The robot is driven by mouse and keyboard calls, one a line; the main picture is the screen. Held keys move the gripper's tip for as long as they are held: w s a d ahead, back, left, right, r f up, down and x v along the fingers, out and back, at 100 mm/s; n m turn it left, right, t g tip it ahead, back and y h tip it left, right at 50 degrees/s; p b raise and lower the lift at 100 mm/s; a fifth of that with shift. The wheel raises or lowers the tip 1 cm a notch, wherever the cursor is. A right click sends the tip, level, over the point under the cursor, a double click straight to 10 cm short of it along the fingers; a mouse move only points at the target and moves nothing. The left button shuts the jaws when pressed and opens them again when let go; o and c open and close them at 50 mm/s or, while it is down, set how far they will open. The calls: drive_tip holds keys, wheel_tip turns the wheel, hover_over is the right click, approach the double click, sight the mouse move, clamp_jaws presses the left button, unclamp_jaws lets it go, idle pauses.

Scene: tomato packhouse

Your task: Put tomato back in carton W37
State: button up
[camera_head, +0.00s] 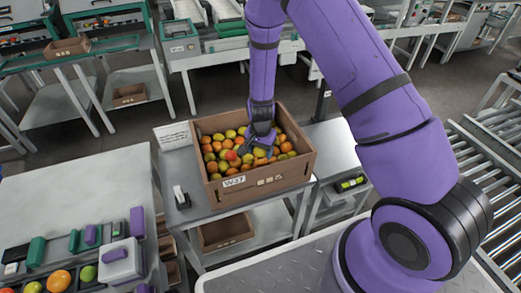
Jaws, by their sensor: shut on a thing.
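The brown carton W37 (296,173) stands on a grey metal table, with its label on the front wall. It is filled with yellow, orange and red tomatoes. My purple arm reaches down from above, and my gripper (259,146) is inside the carton's opening, low among the tomatoes. Its dark fingers are shut on a tomato, which is mostly hidden by the fingers and hard to tell from the fruit around it. I cannot tell whether the held tomato touches the others.
A small dark-and-white device (181,197) stands left of the carton on the metal table (193,213). A white worktop (75,195) at left holds green and purple items and several tomatoes. Another carton (226,233) sits on the shelf below. A roller conveyor (490,165) runs at right.

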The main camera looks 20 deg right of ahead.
drive_tip(key=shift+f, duration=0.25)
drive_tip(key=o, duration=0.8)
drive_tip(key=shift+c, duration=0.2)
drive_tip(key=c, duration=0.3)
drive_tip(key=shift+r, duration=0.15)
drive_tip(key=shift+r, duration=3.35)
